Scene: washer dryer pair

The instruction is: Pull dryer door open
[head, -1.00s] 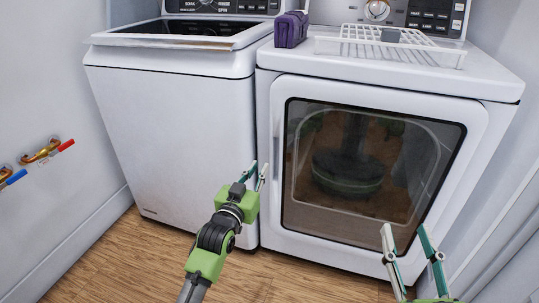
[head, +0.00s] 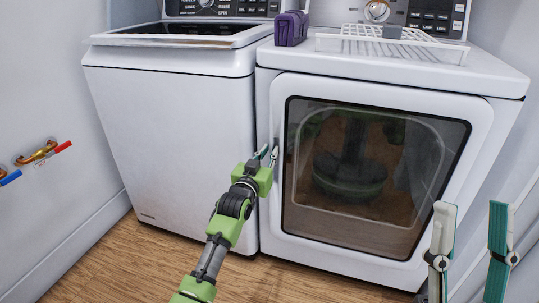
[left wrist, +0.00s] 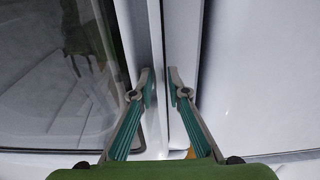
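The dryer (head: 495,85) is the white machine on the right. Its door (head: 470,165) has a dark window (head: 370,175) and looks shut. My left gripper (head: 269,153) is at the left edge of the door, where the handle recess (head: 276,150) is. The left wrist view shows its two fingers (left wrist: 161,85) apart, with the door's white edge strip (left wrist: 157,50) seen between and beyond them. I cannot tell whether they touch it. My right gripper (head: 470,230) is open and empty in front of the dryer's lower right side.
The washer (head: 170,140) stands left of the dryer, with a narrow gap between. A purple box (head: 291,28) and a white rack (head: 420,42) lie on the dryer top. Pipe valves (head: 38,153) stick out from the left wall. Wood floor (head: 120,255) is clear at lower left.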

